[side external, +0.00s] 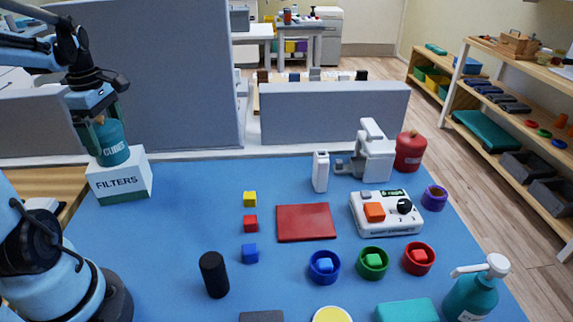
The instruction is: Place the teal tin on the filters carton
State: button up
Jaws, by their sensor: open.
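The teal tin (114,152), lettered "CUBES", is upright on top of the white filters carton (120,186). Its base appears to rest on the carton's top face. The carton stands at the left of the blue table, its "FILTERS" label facing the camera. My gripper (101,122) points down at the top of the tin, with its fingers about the tin's upper part. The jaws are open. The far finger and any contact with the tin are hard to make out.
A black cylinder (214,274) and small yellow, red and blue cubes stand right of the carton. A red mat (306,222), a white device (386,212), coloured rings and a teal pump bottle (472,292) fill the right side. Grey partitions (334,113) stand behind.

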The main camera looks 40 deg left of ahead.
notch_tip(320, 180, up, 10)
jog(key=shift+r, duration=0.25)
jog(key=shift+w+d+m, duration=0.2)
jog(key=shift+m, duration=0.1)
jog(key=w+d+f+m+t, duration=0.2)
jog(key=d+f+m, duration=0.1)
jog(key=d+m, duration=0.5)
jog(key=w+d+f+m+t, duration=0.2)
jog(key=w+d+f+m, duration=0.1)
jog(key=d+m, duration=0.5)
jog(key=w+d+f+m+t, duration=0.2)
jog(key=d+f+m, duration=0.3)
jog(key=d+m, duration=0.4)
jog(key=shift+w+d+t, duration=0.25)
jog(key=shift+d+t, duration=0.25)
jog(key=shift+t, duration=0.1)
